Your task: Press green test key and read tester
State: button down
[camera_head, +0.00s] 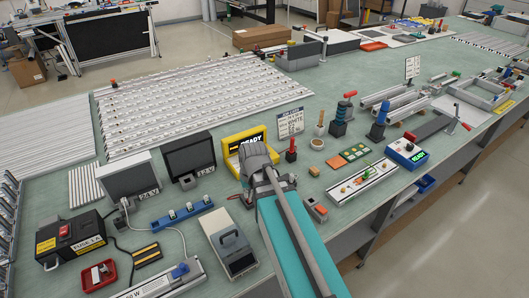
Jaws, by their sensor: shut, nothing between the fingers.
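A yellow tester (233,139) stands upright near the middle of the bench, and its dark display reads READY in light letters. My gripper (256,163) is shut and empty, directly in front of this tester. It covers the tester's lower and right parts in this view. I cannot make out a green test key on the tester; its front is partly hidden behind my gripper. I cannot tell whether my fingertips touch the tester.
Two monitors (190,158) stand left of my gripper. A grey cased unit (230,243) sits close at lower left. A white sign card (290,123) and a red-handled post (291,150) stand just right. A strip-light panel (200,100) lies behind. Small parts crowd the right side.

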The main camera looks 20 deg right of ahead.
jog(key=w+d+r+m+t, duration=0.2)
jog(key=w+d+r+t, duration=0.1)
jog(key=w+d, duration=0.5)
jog(key=w+d+r+m+t+y, duration=0.1)
jog(key=w+d+r+m+t, duration=0.2)
jog(key=w+d, duration=0.4)
jog(key=w+t, duration=0.1)
jog(key=w, duration=0.7)
jog(key=shift+w+d+r+t+y+p, duration=0.2)
jog(key=shift+w+d+t+y+p, duration=0.1)
jog(key=shift+d+p, duration=0.1)
jog(key=shift+f, duration=0.15)
notch_tip(320, 180, down, 9)
jog(key=b, duration=0.8)
jog(key=shift+a+r+b, duration=0.1)
jog(key=shift+r+b, duration=0.1)
jog(key=shift+b, duration=0.2)
jog(key=shift+f+b, duration=0.9)
dwell(0.9)
jog(key=shift+r, duration=0.15)
jog(key=shift+r+p, duration=0.8)
jog(key=shift+p, duration=0.15)
